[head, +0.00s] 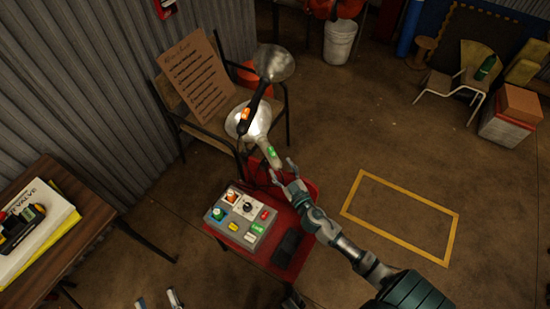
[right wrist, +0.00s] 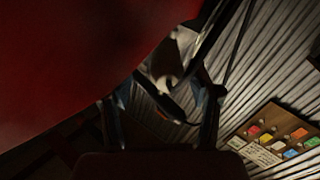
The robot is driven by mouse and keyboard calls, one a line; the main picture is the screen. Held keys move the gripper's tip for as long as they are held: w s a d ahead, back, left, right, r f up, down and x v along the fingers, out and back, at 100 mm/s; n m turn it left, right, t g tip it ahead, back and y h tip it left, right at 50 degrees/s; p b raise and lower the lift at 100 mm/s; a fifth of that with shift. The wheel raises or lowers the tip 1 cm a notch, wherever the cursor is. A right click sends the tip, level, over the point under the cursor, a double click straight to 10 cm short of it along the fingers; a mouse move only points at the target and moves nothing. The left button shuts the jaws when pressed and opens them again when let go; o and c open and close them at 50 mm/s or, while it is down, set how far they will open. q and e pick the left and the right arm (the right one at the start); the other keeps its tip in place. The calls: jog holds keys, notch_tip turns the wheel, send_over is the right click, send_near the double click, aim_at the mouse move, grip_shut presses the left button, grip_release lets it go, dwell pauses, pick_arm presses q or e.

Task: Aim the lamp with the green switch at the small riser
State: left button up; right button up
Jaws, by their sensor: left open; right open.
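The lamp with the green switch (head: 271,153) has a silver dish (head: 240,119) and a pale body, and stands over the red stand. A second lamp (head: 273,63) with a dark body and an orange switch (head: 246,114) rises behind it. My right gripper (head: 284,170) is open close to the green switch end; contact cannot be told. In the right wrist view, a blurred pale part (right wrist: 165,72) shows beyond the open right fingers (right wrist: 160,118). My left gripper (head: 158,301) is open and empty at the bottom edge. I cannot make out which thing is the small riser.
A control box (head: 241,218) with coloured buttons sits on the red stand (head: 291,262). A chair (head: 171,96) holding a lettered board (head: 196,80) stands behind the lamps. A wooden table (head: 96,217) is at left. The yellow-outlined floor (head: 400,215) at right is clear.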

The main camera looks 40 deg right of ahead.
aim_at(272, 159)
jog(key=w, duration=0.3)
jog(key=w+a, duration=0.1)
jog(key=shift+w+r, duration=0.2)
jog(key=shift+r, duration=0.05)
jog(key=shift+w, duration=0.3)
jog(key=shift+w+d, duration=0.1)
jog(key=shift+d, duration=0.05)
jog(key=shift+d+f, duration=0.2)
jog(key=shift+d, duration=0.4)
jog(key=c, duration=0.4)
jog(key=shift+a, duration=0.1)
jog(key=c, duration=0.4)
jog(key=shift+a+r, duration=0.1)
jog(key=shift+a, duration=0.05)
jog(key=c, duration=0.3)
pick_arm(q)
jog(key=shift+s+a+r+t, duration=0.25)
jog(key=shift+a+r+t, duration=0.2)
jog(key=shift+a, duration=0.25)
pick_arm(e)
jog(key=shift+w+a, duration=0.1)
jog(key=shift+a, duration=0.05)
grip_shut()
